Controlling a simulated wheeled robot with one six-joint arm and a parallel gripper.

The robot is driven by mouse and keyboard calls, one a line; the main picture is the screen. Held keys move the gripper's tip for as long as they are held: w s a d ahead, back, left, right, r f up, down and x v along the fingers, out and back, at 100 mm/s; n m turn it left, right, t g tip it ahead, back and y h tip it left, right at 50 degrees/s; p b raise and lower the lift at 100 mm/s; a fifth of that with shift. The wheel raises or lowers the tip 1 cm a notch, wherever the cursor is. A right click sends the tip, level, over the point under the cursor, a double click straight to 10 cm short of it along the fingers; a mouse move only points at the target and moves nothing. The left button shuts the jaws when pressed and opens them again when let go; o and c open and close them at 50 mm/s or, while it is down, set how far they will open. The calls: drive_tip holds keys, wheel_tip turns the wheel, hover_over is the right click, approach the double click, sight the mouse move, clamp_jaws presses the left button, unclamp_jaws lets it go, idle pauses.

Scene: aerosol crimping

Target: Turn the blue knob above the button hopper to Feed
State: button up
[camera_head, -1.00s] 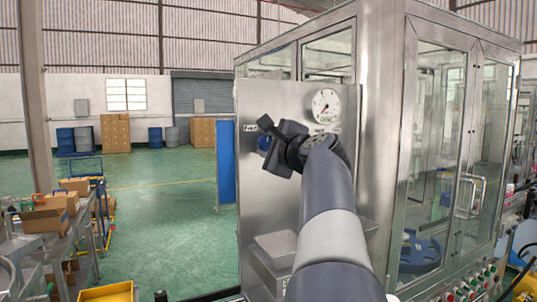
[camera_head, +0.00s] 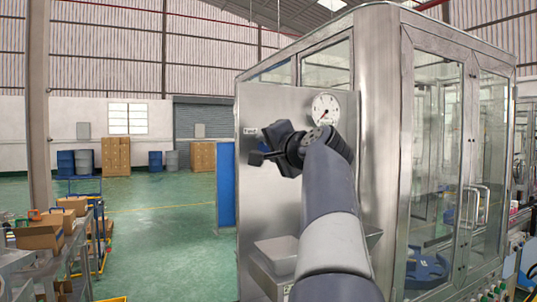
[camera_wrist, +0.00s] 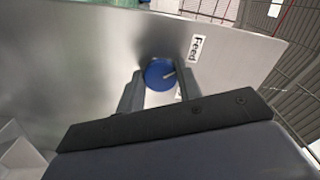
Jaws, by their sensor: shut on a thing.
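The blue knob (camera_wrist: 160,75) is on the steel panel (camera_wrist: 95,50), between my gripper's two fingers in the wrist view. A pale pointer mark on it points up and right, towards the side of the Feed label (camera_wrist: 196,47). My gripper (camera_wrist: 159,84) is shut on the knob. In the head view my gripper (camera_head: 277,147) is against the panel and hides the knob; the Feed label (camera_head: 250,131) shows at its upper left. The metal hopper (camera_head: 277,246) is below on the same panel.
A round gauge (camera_head: 326,110) is on the panel, above and right of my gripper. A glass-doored steel cabinet (camera_head: 445,150) stands to the right. Carts with boxes (camera_head: 45,235) are at the left. Open green floor lies between.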

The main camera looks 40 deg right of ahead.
drive_tip(key=shift+f+n, duration=0.15)
drive_tip(key=shift+n, duration=0.45)
drive_tip(key=o, duration=1)
drive_tip(key=shift+c, duration=0.2)
drive_tip(key=b+v, duration=0.3)
drive_tip(key=v, duration=0.7)
drive_tip(key=shift+s, duration=0.4)
drive_tip(key=p+x, duration=0.2)
drive_tip(key=x, duration=0.9)
drive_tip(key=shift+a+p, duration=0.1)
drive_tip(key=shift+p, duration=0.25)
